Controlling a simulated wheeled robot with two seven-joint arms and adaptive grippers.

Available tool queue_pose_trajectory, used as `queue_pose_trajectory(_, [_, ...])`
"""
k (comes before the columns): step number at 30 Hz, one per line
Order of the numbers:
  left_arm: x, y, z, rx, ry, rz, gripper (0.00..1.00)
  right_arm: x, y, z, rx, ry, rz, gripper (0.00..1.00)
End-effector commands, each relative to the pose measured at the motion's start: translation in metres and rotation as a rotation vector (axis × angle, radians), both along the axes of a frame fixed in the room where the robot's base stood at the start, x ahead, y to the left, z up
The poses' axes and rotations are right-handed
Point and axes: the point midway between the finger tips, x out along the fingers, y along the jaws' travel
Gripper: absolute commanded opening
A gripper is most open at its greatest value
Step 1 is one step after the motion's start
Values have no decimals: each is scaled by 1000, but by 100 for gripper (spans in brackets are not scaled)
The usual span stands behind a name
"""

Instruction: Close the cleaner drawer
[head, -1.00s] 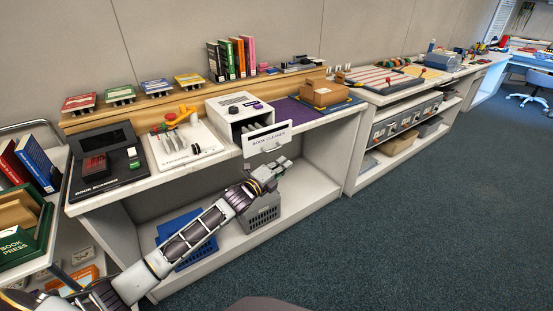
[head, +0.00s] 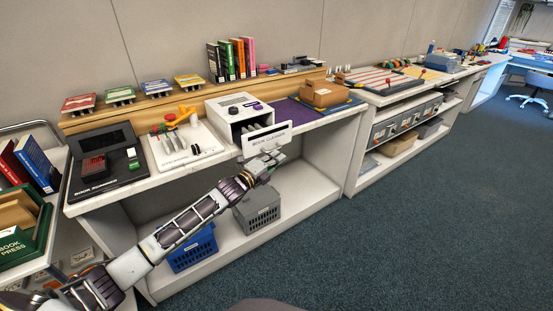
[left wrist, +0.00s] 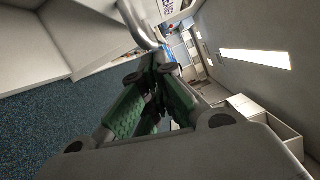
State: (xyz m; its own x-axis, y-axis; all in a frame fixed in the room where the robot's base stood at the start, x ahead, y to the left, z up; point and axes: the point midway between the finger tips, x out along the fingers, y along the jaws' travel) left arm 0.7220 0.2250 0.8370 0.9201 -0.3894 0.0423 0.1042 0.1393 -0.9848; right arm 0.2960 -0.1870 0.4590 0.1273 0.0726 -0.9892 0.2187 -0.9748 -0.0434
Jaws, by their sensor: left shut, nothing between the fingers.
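The white book cleaner (head: 238,106) stands on the counter. Its drawer (head: 268,134) is open, with the labelled front standing out past the counter edge. My left gripper (head: 272,158) is shut and empty, right at the lower part of the drawer front, where it partly covers the handle. In the left wrist view the green-padded fingers (left wrist: 152,92) are together, close to the curved grey handle (left wrist: 142,24). I cannot tell if they touch it. Part of the lettered drawer front (left wrist: 168,7) shows at the top. My right gripper is not in view.
A book scanner (head: 103,168) and a white tool tray (head: 184,146) stand left of the cleaner. A brown box (head: 322,94) sits to its right. A blue basket (head: 193,250) and a grey basket (head: 257,210) are on the lower shelf. Open carpet (head: 410,230) lies to the right.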

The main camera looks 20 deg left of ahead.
Motion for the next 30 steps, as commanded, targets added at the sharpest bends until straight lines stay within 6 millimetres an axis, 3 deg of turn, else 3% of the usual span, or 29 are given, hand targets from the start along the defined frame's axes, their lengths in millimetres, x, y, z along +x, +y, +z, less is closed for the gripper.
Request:
queue_pose_trajectory(12, [25,31,1,4,-2,1,0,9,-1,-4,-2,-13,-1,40])
queue_pose_trajectory(30, [63,80,0,1,-1,2,0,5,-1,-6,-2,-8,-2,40])
